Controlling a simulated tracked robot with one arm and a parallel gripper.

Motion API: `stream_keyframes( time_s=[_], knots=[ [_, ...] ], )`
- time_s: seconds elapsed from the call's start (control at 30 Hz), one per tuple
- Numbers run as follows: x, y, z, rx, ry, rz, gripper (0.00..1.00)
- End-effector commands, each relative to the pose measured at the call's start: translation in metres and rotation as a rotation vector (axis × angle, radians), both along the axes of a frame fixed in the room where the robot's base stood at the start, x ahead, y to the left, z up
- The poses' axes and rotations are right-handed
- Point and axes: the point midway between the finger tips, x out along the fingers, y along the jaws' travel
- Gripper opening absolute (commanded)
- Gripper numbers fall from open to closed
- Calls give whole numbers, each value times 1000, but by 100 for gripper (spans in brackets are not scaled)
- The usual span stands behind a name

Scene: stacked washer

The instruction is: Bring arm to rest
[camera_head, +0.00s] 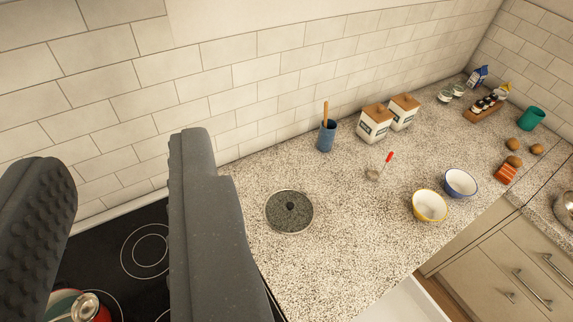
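My gripper (113,152) shows at the left of the head view as two dark grey fingers set wide apart. It is open, with nothing held between the fingers. It hangs over the black cooktop (115,250), in front of the white tiled wall (215,65). The rest of my arm is not in view.
A teal and red item (75,308) shows on the cooktop at lower left. A round lid (289,211) lies on the speckled counter (330,245). Behind are a blue cup (327,136) and white canisters (374,124); at right, two bowls (429,206). The counter's front middle is clear.

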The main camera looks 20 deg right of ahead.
Motion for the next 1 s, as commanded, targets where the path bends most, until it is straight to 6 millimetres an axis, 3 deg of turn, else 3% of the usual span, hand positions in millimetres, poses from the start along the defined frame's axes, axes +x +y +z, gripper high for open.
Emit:
stream_keyframes(
  time_s=[0.27,0.7,1.0],
  knots=[
    [0,0,-8,-2,1,0,29],
    [0,0,-79,-3,1,1,29],
    [1,0,-79,-3,1,1,29]
  ],
)
